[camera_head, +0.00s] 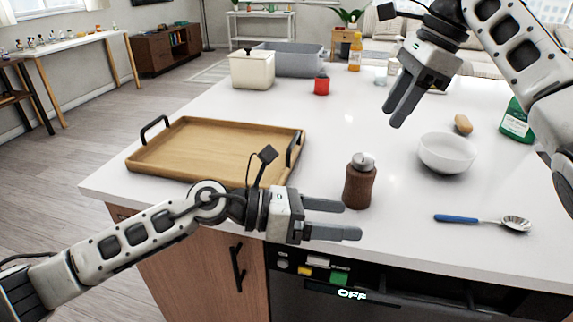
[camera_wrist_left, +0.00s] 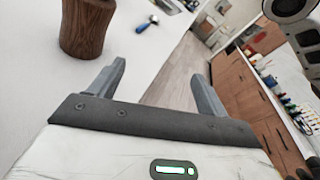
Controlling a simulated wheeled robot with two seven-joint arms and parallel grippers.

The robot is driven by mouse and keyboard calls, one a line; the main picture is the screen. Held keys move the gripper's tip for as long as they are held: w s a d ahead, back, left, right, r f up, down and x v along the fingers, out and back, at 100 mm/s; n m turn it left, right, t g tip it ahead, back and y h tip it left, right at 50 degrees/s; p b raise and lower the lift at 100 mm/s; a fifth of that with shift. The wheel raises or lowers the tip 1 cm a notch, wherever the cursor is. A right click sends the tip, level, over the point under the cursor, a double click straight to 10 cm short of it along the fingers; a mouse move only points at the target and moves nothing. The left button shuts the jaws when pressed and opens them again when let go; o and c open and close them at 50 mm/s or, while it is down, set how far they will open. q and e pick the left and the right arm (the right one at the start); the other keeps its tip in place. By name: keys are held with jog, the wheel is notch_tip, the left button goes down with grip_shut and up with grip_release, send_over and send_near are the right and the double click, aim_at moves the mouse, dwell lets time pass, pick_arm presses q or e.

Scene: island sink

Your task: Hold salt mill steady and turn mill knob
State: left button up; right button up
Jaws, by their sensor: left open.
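The salt mill (camera_head: 359,190) stands upright near the front edge of the white island top. It has a brown wood-like body and a silver mill knob (camera_head: 362,161) on top. In the left wrist view the mill's brown body (camera_wrist_left: 87,27) shows at the upper left, outside the jaws; its top is cut off. My left gripper (camera_head: 351,219) is open and empty, its fingers pointing right, just in front of and beside the mill. My right gripper (camera_head: 391,119) hangs above the island, behind and right of the mill, fingers pointing down; its jaw gap is unclear.
A wooden tray (camera_head: 170,173) with black handles lies left of the mill. A white bowl (camera_head: 447,153) and a blue-handled spoon (camera_head: 459,218) lie to the right. A red jar (camera_head: 321,84), a cream pot (camera_head: 252,70) and a green bottle (camera_head: 516,122) stand further off.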

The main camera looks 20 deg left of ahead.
aim_at(362, 182)
pick_arm(q)
jog(key=w+a+r+m+t+y, duration=0.1)
jog(key=w+a+r+y, duration=0.1)
jog(key=w+a, duration=0.15)
jog(key=w+a+r+t+y, duration=0.1)
jog(key=w+a+r+y, duration=0.1)
jog(key=a, duration=0.3)
jog(key=x, duration=1.5)
jog(key=shift+w+d+r, duration=0.15)
jog(key=shift+w+r, duration=0.15)
